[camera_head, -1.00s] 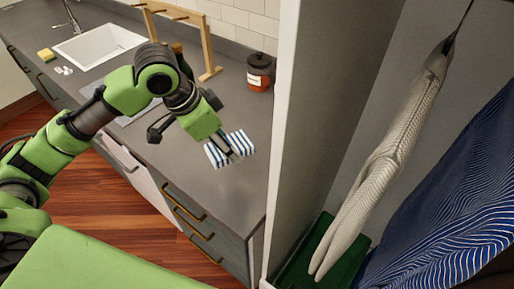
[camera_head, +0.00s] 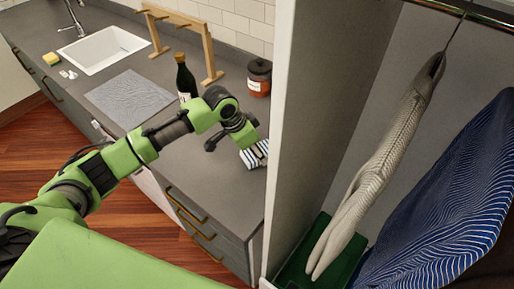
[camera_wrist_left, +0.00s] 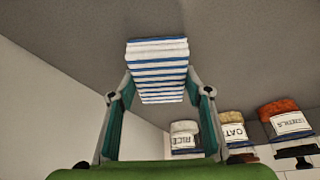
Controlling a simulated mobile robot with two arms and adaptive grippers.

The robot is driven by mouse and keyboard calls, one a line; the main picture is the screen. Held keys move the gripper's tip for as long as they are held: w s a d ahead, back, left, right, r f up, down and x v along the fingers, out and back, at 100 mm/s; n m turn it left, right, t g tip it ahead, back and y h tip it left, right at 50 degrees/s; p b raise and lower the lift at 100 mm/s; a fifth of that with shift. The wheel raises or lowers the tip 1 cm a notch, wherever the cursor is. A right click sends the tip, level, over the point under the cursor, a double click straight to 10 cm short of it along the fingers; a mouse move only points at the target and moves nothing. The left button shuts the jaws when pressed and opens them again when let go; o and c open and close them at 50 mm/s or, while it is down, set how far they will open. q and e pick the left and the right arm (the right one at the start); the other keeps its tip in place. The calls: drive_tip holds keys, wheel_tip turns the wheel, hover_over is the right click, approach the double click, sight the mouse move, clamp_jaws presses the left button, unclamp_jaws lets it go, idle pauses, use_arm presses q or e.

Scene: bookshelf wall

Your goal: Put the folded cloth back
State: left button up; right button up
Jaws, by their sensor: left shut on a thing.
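The folded cloth (camera_head: 257,153), white with blue stripes, shows near the counter's right end, close to the tall cabinet's side panel. In the left wrist view the folded cloth (camera_wrist_left: 158,70) sits between the two fingers, its stripes running across. My left gripper (camera_head: 246,147) is shut on it, and the wrist view shows the gripper (camera_wrist_left: 160,95) from behind with a finger on each side. The head view does not make clear how high the cloth is above the counter. My right gripper is in no view.
The tall cabinet's pale side panel (camera_head: 300,130) stands right of the cloth. A dark-lidded jar (camera_head: 259,78), a bottle (camera_head: 185,78) and a wooden rack (camera_head: 208,45) stand at the back. The wrist view shows several labelled jars, one marked RICE (camera_wrist_left: 184,138). The front counter is clear.

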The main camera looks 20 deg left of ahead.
use_arm(q)
drive_tip(key=shift+f, duration=0.2)
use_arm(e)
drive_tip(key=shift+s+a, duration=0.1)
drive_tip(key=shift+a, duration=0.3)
use_arm(q)
drive_tip(key=o, duration=1)
drive_tip(key=shift+f, duration=0.1)
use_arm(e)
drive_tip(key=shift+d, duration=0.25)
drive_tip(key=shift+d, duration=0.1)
use_arm(q)
drive_tip(key=shift+r, duration=0.35)
drive_tip(key=b+v, duration=0.2)
drive_tip(key=v, duration=0.9)
drive_tip(key=shift+s+a+r, duration=0.1)
drive_tip(key=shift+a+r, duration=0.05)
drive_tip(key=shift+r, duration=0.15)
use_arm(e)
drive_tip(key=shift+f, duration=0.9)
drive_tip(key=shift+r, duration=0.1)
